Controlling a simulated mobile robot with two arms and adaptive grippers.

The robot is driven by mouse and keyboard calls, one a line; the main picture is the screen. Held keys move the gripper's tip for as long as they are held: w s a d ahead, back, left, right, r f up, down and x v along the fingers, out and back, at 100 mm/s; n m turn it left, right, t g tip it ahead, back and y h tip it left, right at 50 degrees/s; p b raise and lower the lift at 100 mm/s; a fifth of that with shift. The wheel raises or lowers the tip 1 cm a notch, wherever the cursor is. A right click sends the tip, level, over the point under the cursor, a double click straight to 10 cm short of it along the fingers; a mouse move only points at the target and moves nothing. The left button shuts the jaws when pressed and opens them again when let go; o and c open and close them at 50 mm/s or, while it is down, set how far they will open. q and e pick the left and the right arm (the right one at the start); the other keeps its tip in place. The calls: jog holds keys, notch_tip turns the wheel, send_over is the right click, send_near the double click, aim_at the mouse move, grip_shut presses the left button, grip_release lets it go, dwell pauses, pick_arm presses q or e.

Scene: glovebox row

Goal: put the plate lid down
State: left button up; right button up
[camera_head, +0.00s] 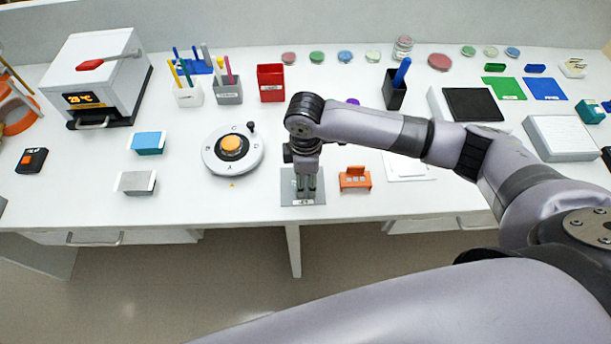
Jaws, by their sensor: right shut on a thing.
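My right gripper (306,196) points straight down over a grey mat (288,196) near the front edge of the table. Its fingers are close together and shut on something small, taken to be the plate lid. The lid itself is hardly to be made out, being hidden by the fingers and wrist. I cannot tell whether it touches the mat. A small label shows at the front of the mat. My left gripper is not in view.
An orange rack (355,179) stands close on the right of the mat. A round dial device (219,163) with an orange knob stands on the left. Several small coloured dishes line the back, one of them red (438,62). A dark pen cup (394,95) stands behind my right arm.

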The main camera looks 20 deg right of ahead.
aim_at(306, 183)
jog(key=o, duration=0.7)
jog(key=shift+f, duration=0.1)
jog(key=shift+o, duration=0.2)
notch_tip(306, 183, up, 12)
jog(key=b, duration=0.2)
jog(key=shift+s, duration=0.1)
dwell(0.3)
